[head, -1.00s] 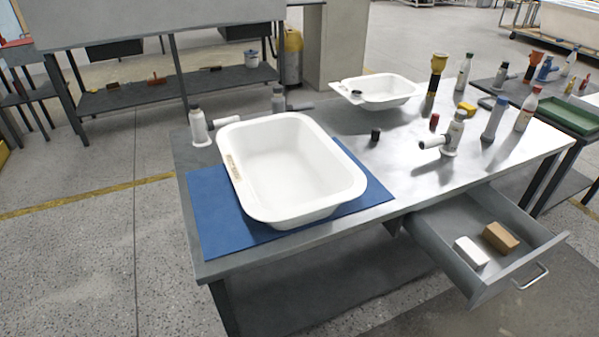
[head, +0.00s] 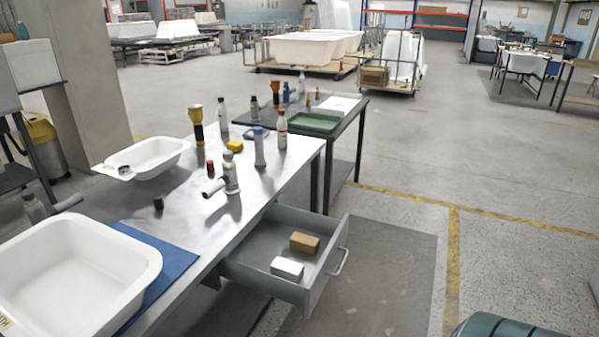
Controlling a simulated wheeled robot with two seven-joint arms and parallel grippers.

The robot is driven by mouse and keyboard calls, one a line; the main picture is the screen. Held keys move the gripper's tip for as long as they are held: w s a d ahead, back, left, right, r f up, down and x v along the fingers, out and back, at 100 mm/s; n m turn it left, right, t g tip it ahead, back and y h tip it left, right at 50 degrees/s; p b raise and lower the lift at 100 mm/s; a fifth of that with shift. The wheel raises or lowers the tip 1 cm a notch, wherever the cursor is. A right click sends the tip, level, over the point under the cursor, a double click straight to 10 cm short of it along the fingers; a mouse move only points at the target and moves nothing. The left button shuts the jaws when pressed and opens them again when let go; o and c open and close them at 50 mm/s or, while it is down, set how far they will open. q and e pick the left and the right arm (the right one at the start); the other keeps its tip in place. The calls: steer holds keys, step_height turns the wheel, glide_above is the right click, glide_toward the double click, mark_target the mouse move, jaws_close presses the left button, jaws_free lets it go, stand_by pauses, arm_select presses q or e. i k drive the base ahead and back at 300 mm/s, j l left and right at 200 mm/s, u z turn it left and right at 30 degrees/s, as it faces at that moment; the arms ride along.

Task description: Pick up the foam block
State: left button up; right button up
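An open drawer (head: 262,283) sticks out from the steel workbench (head: 178,215). Inside it lie a white block (head: 287,268) and a brown block (head: 305,243), side by side and apart. The white one looks plain and the brown one has a tan top; I cannot tell for sure which is foam. A small yellow block-like piece (head: 235,146) lies on the bench top. Neither of my grippers is in view.
A white tub shell (head: 130,262) sits on a blue mat (head: 165,250) at the left. Several bottles, including a red-capped one (head: 282,132), stand on the bench. A second table holds a green tray (head: 313,122).

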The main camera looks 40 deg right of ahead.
mark_target(283, 268)
steer(key=z, duration=1.6)
steer(key=i, duration=0.05)
